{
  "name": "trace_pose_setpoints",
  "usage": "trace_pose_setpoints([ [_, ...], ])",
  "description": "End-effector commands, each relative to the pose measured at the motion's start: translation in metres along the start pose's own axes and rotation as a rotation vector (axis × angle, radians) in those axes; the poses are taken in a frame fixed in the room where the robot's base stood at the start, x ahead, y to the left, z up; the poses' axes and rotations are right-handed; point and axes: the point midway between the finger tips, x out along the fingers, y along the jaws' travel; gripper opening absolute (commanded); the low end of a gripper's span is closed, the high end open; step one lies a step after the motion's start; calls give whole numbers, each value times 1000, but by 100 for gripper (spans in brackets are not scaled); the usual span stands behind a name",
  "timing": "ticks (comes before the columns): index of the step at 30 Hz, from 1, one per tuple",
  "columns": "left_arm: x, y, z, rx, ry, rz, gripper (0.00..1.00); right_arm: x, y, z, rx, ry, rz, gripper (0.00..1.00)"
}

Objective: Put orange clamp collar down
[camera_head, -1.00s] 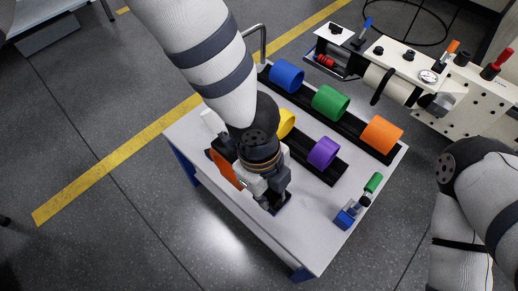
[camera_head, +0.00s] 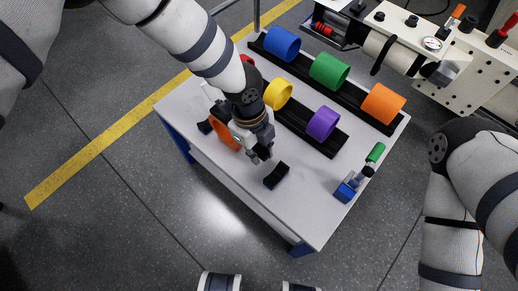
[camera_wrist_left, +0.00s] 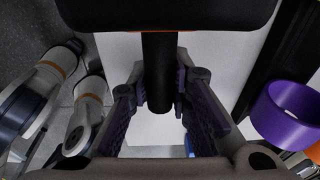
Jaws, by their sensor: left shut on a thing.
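In the left wrist view, the left gripper's fingers (camera_wrist_left: 160,108) are around a dark round bar (camera_wrist_left: 158,75) that joins a wide black part at the top. I cannot tell whether the collar touches the table. My right arm is at the right of the head view; its gripper is out of sight.
Black racks hold yellow (camera_head: 278,94), purple (camera_head: 322,123), blue, green and orange cylinders. A small blue fixture (camera_head: 346,189) stands at the right. The table's front is largely clear.

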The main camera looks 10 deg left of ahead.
Motion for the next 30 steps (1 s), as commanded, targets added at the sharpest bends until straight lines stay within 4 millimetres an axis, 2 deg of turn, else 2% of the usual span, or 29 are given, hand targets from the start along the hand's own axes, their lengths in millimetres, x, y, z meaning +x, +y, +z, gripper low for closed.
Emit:
trace_pose_setpoints([
  [3,2,0,0,1,0,-1,0,0,0,0,0,-1,0,62],
  [4,2,0,0,0,0,0,25,0,0,0,0,0,0,62],
  [6,2,0,0,0,0,0,39,0,0,0,0,0,0,62],
  [14,2,0,0,0,0,0,39,0,0,0,0,0,0,62],
  [17,-8,-1,0,-1,-1,-2,39,-2,0,0,0,3,0,62],
  [24,-73,-2,0,-1,-2,-6,39,-16,0,3,0,21,-1,62],
  [30,-112,0,0,-1,-1,-3,39,-23,0,4,0,30,-1,62],
])
